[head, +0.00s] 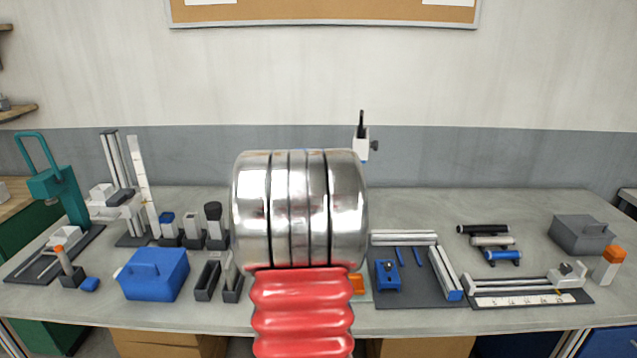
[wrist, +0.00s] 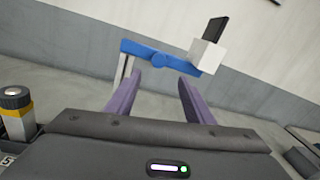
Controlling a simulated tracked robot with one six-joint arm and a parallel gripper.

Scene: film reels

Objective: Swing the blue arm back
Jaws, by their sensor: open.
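The blue arm (wrist: 140,51) shows in the wrist view as a flat bar sloping down to the right, with a round blue boss near its middle. A white block (wrist: 206,56) with a black upright piece (wrist: 214,29) sits at its right end. A pale post stands under its left part. My gripper (wrist: 160,78) is open and empty, its two purple fingers pointing toward the bar. Whether they touch it I cannot tell. In the head view the white block (head: 361,144) shows at the right of my arm, which hides most of the blue arm and my gripper.
Left on the bench (head: 420,317) are a teal press (head: 55,190), a blue box (head: 153,274) and several small stands. Right are a dark mat (head: 420,293) with rails, several cylinders and a grey box (head: 581,234).

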